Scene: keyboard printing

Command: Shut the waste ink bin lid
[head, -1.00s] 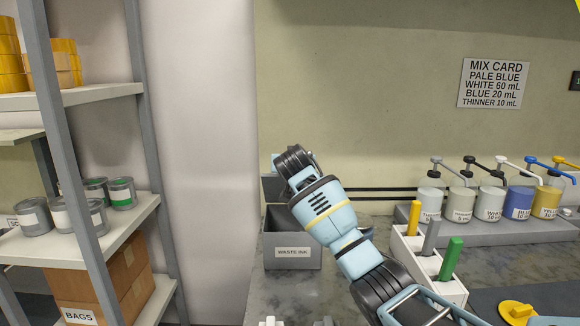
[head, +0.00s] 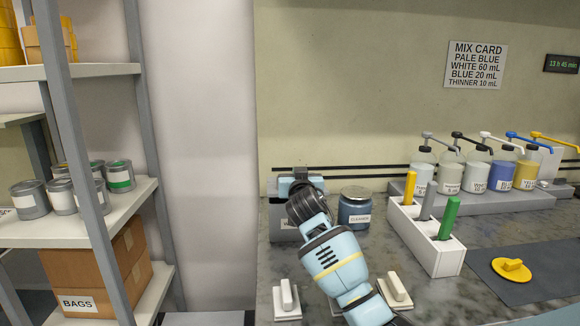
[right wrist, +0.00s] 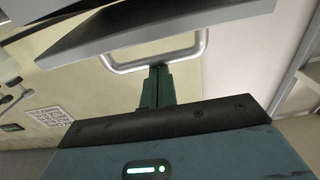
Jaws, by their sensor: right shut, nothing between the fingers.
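The grey waste ink bin (head: 278,228) stands at the back left of the counter. My right wrist covers most of its front and opening in the head view. Its grey lid (head: 271,188) shows at the back of the bin and looks raised, though its angle is mostly hidden. In the right wrist view, a grey panel (right wrist: 150,32), apparently the lid, carries a silver bar handle (right wrist: 190,52). My right gripper (right wrist: 157,70) is shut and empty, its fingertips close to the bar; contact is unclear. My left gripper is out of view.
A jar labelled cleaner (head: 354,208) stands just right of the bin. A white rack (head: 445,260) with coloured sticks and several pump bottles (head: 475,172) are further right. White-handled blocks (head: 287,298) lie in front. Shelves (head: 100,220) stand at the left.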

